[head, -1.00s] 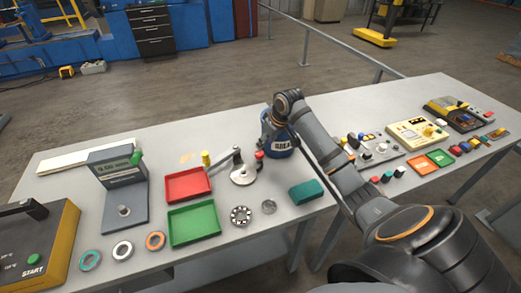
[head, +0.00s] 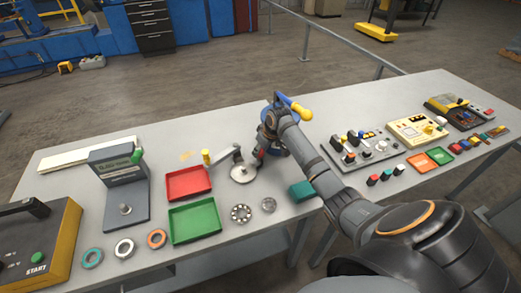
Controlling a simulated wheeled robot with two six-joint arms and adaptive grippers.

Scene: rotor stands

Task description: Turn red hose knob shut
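My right arm reaches in from the lower right. My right gripper (head: 260,155) is small and dark at its far end, pointing down beside the grease container, where a small red knob showed earlier. The arm and gripper now cover most or all of that red knob, and I cannot tell whether they touch it. The fingers are too small and dark to tell open from shut. The blue grease container (head: 295,120) stands behind my wrist, partly hidden, with a yellow handle (head: 296,107) above it. My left gripper is not in view.
A round metal plate with a lever (head: 243,172) is just left of the gripper. A teal block (head: 301,190) lies in front. A red tray (head: 188,183), a green tray (head: 194,221) and several rings are to the left. A switch panel (head: 360,148) is to the right.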

